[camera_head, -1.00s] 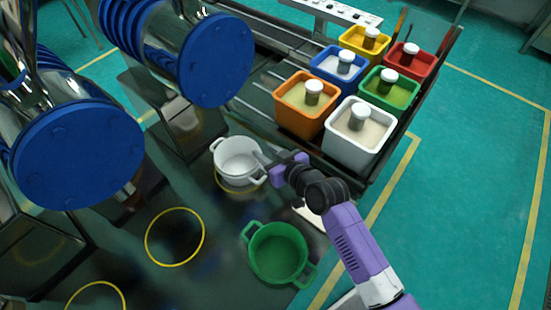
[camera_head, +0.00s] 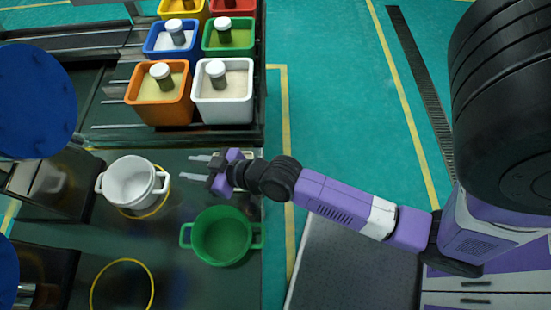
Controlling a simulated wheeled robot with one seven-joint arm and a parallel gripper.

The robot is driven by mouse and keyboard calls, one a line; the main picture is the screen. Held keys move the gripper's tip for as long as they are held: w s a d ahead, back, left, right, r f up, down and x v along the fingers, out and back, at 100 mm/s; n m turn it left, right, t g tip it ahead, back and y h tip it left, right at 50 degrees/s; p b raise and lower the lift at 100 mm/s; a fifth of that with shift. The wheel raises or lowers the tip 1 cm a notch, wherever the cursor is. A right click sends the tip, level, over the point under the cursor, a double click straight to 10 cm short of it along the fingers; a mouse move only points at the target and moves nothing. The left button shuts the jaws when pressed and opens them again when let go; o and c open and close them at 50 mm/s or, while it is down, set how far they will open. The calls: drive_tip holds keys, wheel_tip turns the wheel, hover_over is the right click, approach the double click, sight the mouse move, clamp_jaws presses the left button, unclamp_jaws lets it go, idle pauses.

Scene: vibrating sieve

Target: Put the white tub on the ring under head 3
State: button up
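The white tub (camera_head: 132,182), round with two side handles, stands upright on the dark table at left. A yellow ring (camera_head: 150,212) shows past its lower right side; the tub covers the rest of the ring and looks a little off its centre toward the upper left. My gripper (camera_head: 191,168) is open and empty to the right of the tub. Its two fingers point left at the tub's right handle, with a small gap between. A blue round head (camera_head: 35,100) is at upper left; I cannot tell which head number it is.
A green tub (camera_head: 222,236) stands just below my gripper. An empty yellow ring (camera_head: 122,288) lies at lower left. Orange (camera_head: 160,108) and white (camera_head: 222,108) square bins stand on a rack behind, with blue, green, yellow and red ones beyond. Green floor is free at right.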

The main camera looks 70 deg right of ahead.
drive_tip(key=s+a+r, duration=0.1)
drive_tip(key=s+r, duration=0.3)
drive_tip(key=s, duration=0.4)
drive_tip(key=s+a+r, duration=0.2)
drive_tip(key=s+r, duration=0.2)
drive_tip(key=s, duration=0.4)
drive_tip(key=s+a+r+t, duration=0.1)
drive_tip(key=s+r, duration=0.4)
drive_tip(key=s, duration=0.3)
drive_tip(key=shift+s+a, duration=0.2)
drive_tip(key=shift+s, duration=0.15)
drive_tip(key=shift+a, duration=0.1)
